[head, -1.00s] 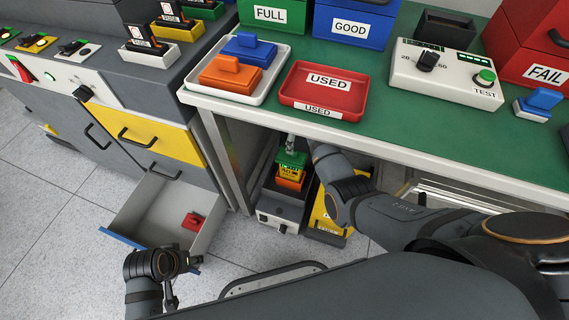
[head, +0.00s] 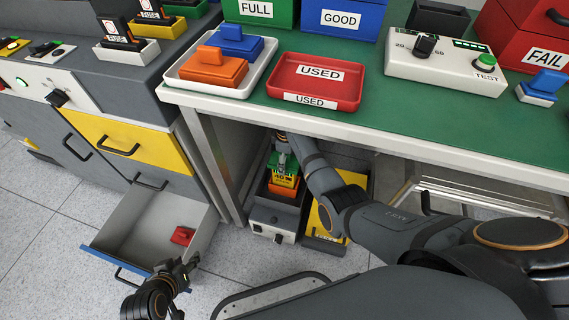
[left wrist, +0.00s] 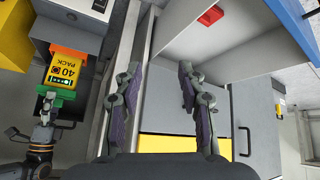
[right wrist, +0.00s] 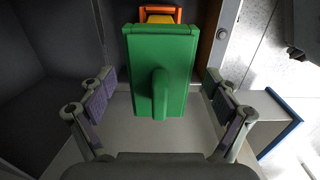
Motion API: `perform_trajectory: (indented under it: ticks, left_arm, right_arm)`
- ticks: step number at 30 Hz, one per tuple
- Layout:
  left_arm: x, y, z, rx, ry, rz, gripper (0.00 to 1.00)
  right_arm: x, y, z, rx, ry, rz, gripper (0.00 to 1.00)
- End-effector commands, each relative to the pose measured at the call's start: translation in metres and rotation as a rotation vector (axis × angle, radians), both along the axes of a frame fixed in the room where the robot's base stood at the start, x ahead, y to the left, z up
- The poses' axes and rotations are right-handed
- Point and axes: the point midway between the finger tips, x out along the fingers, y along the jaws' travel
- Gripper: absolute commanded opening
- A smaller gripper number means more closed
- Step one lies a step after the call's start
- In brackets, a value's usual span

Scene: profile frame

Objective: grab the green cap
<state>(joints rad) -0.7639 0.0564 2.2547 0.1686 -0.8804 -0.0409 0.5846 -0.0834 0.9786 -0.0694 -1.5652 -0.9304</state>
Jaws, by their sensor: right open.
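The green cap (head: 272,163) sits on top of an orange-and-yellow pack (head: 284,184) in a grey holder under the bench. In the right wrist view the green cap (right wrist: 174,55) fills the middle, its upright grip facing me. My right gripper (right wrist: 162,100) is open, with one finger on each side of the cap and gaps between. In the head view it reaches down at the cap and partly hides it. My left gripper (left wrist: 160,90) is open and empty near the open drawer; the cap (left wrist: 48,97) also shows in the left wrist view.
The bench edge (head: 400,148) runs above my right arm. The open drawer (head: 145,235) holds a red piece (head: 182,236). A yellow item (head: 326,218) stands right of the holder. A red tray (head: 345,92) and a white tray (head: 215,88) lie on the bench.

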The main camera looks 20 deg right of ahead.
Motion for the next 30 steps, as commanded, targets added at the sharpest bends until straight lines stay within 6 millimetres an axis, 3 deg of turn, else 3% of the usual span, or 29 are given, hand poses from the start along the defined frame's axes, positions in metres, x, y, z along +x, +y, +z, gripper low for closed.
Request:
perform_trajectory:
  ticks: [7,18,26,30]
  left_arm:
    - [0.002,0.0,0.002,0.0,-0.012,0.0,0.4]
    - [0.002,0.0,0.002,0.001,-0.011,0.001,0.4]
    - [0.0,0.0,0.003,0.0,-0.002,-0.001,0.4]
    - [-0.025,0.0,-0.003,0.007,0.137,-0.015,0.4]
  right_arm:
    - [0.0,0.0,0.0,-0.001,-0.001,0.0,0.88]
    - [0.0,0.0,0.0,0.0,0.0,0.0,0.39]
    - [0.0,0.0,0.004,0.0,-0.001,0.0,0.38]
    - [0.001,0.0,0.024,0.001,-0.003,0.0,0.38]
